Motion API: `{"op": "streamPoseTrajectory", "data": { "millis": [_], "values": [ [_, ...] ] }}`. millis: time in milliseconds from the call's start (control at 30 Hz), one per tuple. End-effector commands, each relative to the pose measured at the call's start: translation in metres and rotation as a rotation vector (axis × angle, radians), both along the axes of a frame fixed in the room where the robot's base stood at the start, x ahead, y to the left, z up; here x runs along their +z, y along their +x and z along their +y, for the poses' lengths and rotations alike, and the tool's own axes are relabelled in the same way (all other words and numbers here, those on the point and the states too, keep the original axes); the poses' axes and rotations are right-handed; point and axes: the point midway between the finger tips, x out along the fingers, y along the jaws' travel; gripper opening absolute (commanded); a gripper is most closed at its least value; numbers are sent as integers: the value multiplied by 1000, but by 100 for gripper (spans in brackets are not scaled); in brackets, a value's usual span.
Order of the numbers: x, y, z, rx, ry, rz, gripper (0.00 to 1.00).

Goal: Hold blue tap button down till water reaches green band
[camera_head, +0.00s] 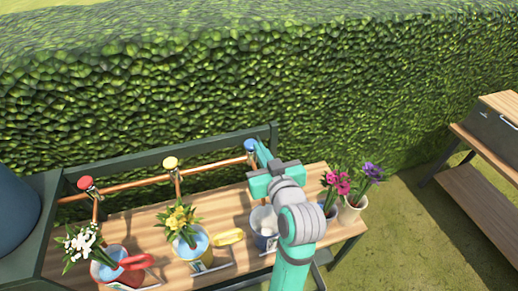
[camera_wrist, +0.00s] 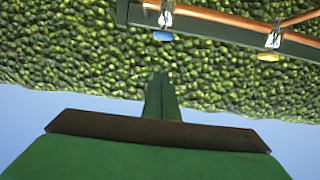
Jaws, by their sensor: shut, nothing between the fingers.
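The blue tap button (camera_head: 251,145) sits on top of the right-hand tap on the copper pipe. It also shows in the wrist view (camera_wrist: 163,36), near the top. My gripper (camera_head: 261,152) is shut and empty, its tips just right of the blue button in the head view. In the wrist view the shut fingers (camera_wrist: 162,82) point toward the button, with a gap in the picture between them.
The red button (camera_head: 86,183) and yellow button (camera_head: 170,162) top the other taps. Containers with white flowers (camera_head: 80,242) and yellow flowers (camera_head: 178,219) stand on the wooden bench. Pink flowers (camera_head: 337,183) and purple flowers (camera_head: 371,172) stand right of my arm. A hedge lies behind.

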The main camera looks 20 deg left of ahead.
Motion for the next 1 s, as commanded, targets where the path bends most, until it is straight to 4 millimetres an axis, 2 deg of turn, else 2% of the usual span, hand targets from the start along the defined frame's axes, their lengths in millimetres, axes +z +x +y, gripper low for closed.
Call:
{"op": "streamPoseTrajectory", "data": {
  "millis": [500,600,700,1000],
  "values": [
    [-23,74,51,1,-1,0,0],
    [-41,71,48,-1,0,5,0],
    [-51,72,47,-2,0,3,0],
    [-62,73,44,-7,-1,0,0]
  ]
}}
